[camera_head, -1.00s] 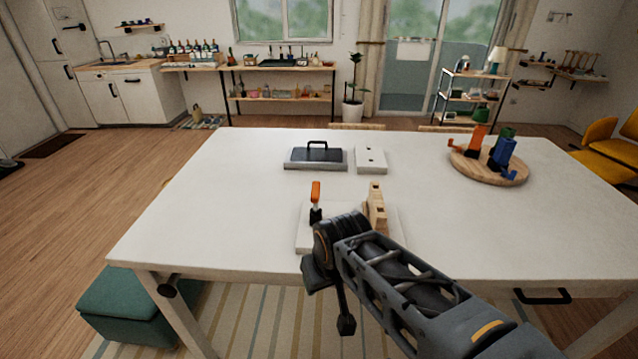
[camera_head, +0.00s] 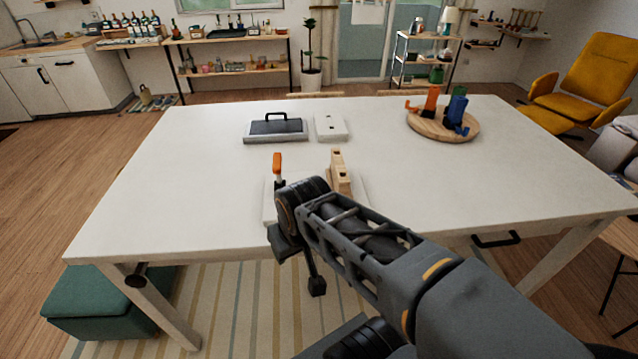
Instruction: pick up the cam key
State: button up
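I cannot make out for sure which thing is the cam key. On a pale base plate (camera_head: 268,213) near the table's front edge stand an upright orange-handled piece (camera_head: 277,164) with a black lower part and a light wooden block (camera_head: 340,173) with dark openings. My arm covers part of the plate and the foot of the block. The dark end of my arm (camera_head: 317,286) hangs low in front of the table edge, apart from these pieces. My gripper's fingers cannot be made out, so whether they are open is unclear.
The white table (camera_head: 180,190) holds a dark-topped tray with a black handle (camera_head: 276,130), a white block with holes (camera_head: 330,127), and a round wooden board (camera_head: 420,126) bearing orange and blue clamps (camera_head: 457,112). A green ottoman (camera_head: 100,310) stands at the left front. The table's left side is clear.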

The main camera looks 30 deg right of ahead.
aim_at(276, 169)
jog(key=k, duration=1.15)
jog(key=u, duration=0.7)
jog(key=i, duration=1.45)
jog(key=z, duration=0.7)
